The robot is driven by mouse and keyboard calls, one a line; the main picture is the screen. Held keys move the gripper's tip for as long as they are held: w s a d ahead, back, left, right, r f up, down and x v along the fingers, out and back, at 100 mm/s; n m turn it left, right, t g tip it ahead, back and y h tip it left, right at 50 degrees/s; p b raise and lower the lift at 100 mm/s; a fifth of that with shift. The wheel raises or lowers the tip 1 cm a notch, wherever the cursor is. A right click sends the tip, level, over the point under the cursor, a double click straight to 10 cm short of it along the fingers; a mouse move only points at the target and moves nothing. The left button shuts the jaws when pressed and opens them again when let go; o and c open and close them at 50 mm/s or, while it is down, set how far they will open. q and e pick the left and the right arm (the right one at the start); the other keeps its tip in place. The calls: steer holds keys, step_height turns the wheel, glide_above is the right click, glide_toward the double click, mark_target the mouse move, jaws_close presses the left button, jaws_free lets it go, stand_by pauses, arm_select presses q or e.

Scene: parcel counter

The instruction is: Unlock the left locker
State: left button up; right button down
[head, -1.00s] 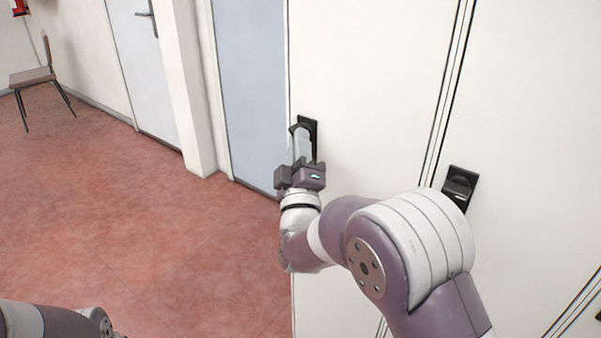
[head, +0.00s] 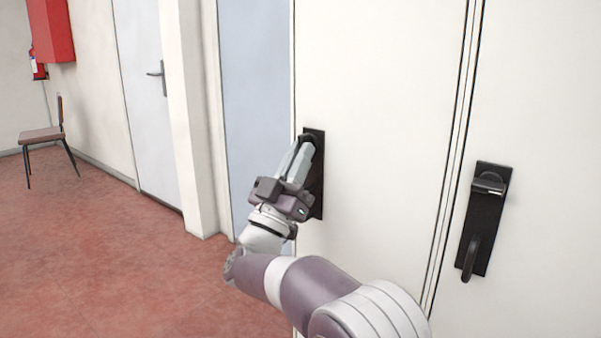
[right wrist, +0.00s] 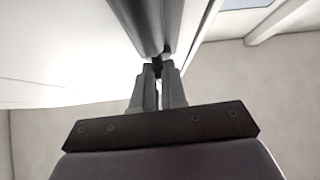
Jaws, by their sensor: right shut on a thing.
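The left locker (head: 380,90) is a tall white door, and it looks closed. Its black lock plate (head: 316,195) is at the door's left side, partly hidden by my right gripper. My right gripper (head: 305,148) reaches up from below and is shut on the turn knob at the top of this plate. The knob is mostly hidden by the fingers, so its angle is not clear. In the right wrist view the two fingers (right wrist: 158,85) close together near a dark grey part. My left gripper is not in view.
The locker to the right has a similar black plate (head: 485,220) with a knob on top and a hanging handle. A grey door (head: 145,90), a chair (head: 45,137) and a red cabinet (head: 52,30) are at the left. The red floor (head: 120,260) there is clear.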

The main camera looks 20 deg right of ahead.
steer(key=shift+m+g+h+b, duration=0.3)
steer(key=shift+m+g+h, duration=0.35)
steer(key=shift+m, duration=0.35)
steer(key=shift+r+m+g, duration=0.15)
steer(key=shift+m+g, duration=0.1)
steer(key=shift+m, duration=0.05)
steer(key=c, duration=1.2)
jaws_free()
steer(key=p+v, duration=0.1)
steer(key=v, duration=1.1)
steer(key=shift+a+f, duration=0.2)
steer(key=shift+f, duration=0.2)
